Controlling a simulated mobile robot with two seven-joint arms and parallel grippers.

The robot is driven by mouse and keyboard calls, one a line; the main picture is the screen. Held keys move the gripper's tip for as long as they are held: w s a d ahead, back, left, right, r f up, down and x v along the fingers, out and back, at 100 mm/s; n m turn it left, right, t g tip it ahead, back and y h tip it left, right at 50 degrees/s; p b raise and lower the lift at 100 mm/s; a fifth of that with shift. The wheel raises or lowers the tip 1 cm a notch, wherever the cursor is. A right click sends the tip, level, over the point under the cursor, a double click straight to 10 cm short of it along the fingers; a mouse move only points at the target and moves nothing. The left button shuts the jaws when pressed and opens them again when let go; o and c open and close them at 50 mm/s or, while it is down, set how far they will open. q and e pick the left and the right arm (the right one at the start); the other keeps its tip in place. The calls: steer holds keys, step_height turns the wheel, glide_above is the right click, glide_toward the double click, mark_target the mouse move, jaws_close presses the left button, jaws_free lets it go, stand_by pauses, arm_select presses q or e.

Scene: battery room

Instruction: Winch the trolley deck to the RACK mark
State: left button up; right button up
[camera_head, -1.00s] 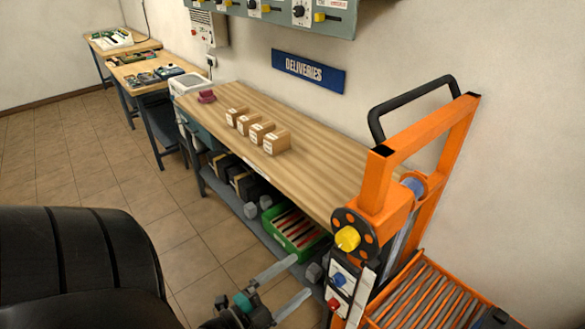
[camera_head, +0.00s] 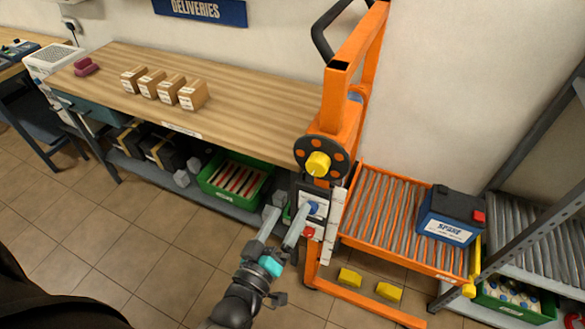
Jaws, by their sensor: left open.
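The orange trolley (camera_head: 346,75) stands right of centre. Its winch wheel (camera_head: 308,143) is a dark disc with orange spots and a yellow knob (camera_head: 318,163). Below it is a panel with a blue knob (camera_head: 312,208) and a red button (camera_head: 309,232). A pale marked strip (camera_head: 334,228) runs beside the panel; I cannot read a RACK mark on it. The roller deck (camera_head: 385,212) sits low and carries a blue and black battery (camera_head: 450,216). My left gripper (camera_head: 286,217) is open and empty, below the wheel and in front of the panel; contact is unclear. My right gripper is out of view.
A wooden bench (camera_head: 225,115) with several small boxes (camera_head: 193,95) stands left of the trolley, a green crate (camera_head: 232,180) on its lower shelf. A grey roller rack (camera_head: 530,245) stands at right. Two yellow blocks (camera_head: 349,277) sit low by the trolley.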

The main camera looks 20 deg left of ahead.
arm_select(q)
glide_toward(315, 169)
steer(key=w, duration=0.9)
steer(key=shift+w+d, duration=0.15)
steer(key=shift+w, duration=0.75)
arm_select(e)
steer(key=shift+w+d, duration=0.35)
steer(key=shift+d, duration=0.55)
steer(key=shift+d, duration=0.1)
arm_select(q)
steer(key=shift+c, duration=0.4)
steer(key=shift+c, duration=0.7)
steer(key=c, duration=1.2)
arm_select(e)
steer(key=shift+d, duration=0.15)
